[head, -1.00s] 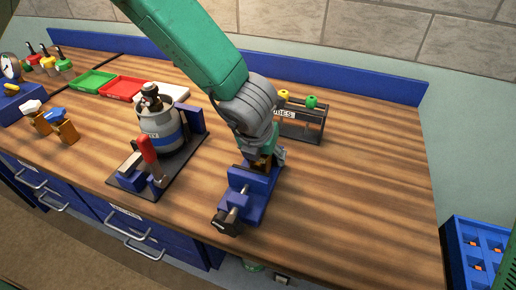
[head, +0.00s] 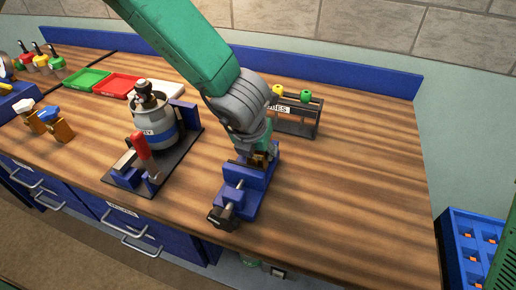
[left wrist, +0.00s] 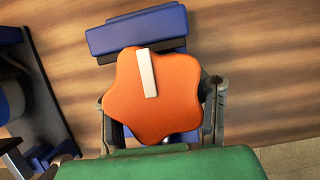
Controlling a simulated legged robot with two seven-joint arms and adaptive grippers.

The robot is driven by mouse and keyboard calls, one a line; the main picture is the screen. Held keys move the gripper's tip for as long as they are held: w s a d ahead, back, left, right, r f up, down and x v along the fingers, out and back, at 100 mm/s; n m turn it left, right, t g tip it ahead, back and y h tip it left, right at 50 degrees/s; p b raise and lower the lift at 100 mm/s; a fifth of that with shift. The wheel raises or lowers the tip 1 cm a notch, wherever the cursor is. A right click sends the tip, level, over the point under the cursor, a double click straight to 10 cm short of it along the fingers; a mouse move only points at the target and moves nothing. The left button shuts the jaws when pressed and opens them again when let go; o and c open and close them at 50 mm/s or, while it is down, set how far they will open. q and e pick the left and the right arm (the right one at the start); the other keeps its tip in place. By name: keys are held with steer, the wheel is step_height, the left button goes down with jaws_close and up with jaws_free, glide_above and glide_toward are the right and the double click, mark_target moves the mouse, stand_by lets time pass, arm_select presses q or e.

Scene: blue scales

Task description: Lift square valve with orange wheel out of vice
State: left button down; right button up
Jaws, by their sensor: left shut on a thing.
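The blue vice (head: 240,190) stands near the front edge of the bench in the head view, and part of it shows in the left wrist view (left wrist: 137,30). The orange wheel (left wrist: 155,97) with a pale bar across it fills the middle of the left wrist view. The valve body under it is mostly hidden; a bit of brass shows at the vice jaws in the head view (head: 259,160). My left gripper (head: 262,150) points down over the vice. Its fingers (left wrist: 163,115) stand on either side of the orange wheel, shut on the valve. My right gripper is not clearly seen.
A grey canister (head: 152,125) with a red-handled clamp (head: 143,150) stands left of the vice. A dark rack (head: 294,122) with yellow and green knobs is behind. Two more valves (head: 55,122) lie left. The bench right of the vice is clear. A blue crate (head: 468,245) is at lower right.

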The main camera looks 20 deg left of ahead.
arm_select(q)
steer(key=shift+r, duration=0.1)
steer(key=shift+a+r+p, duration=0.25)
steer(key=shift+r+p, duration=0.05)
steer(key=shift+a+r+p, duration=0.1)
steer(key=shift+r+p, duration=0.3)
steer(key=shift+d+r+p, duration=0.15)
steer(key=shift+r+p, duration=0.3)
steer(key=shift+r, duration=0.1)
steer(key=shift+d+r+p, duration=0.15)
steer(key=shift+r+p, duration=0.3)
steer(key=shift+r, duration=0.05)
steer(key=shift+a+r+p, duration=0.2)
steer(key=shift+r+p, duration=0.9)
steer(key=shift+r, duration=0.05)
steer(key=shift+r+p, duration=0.75)
steer(key=shift+r, duration=0.15)
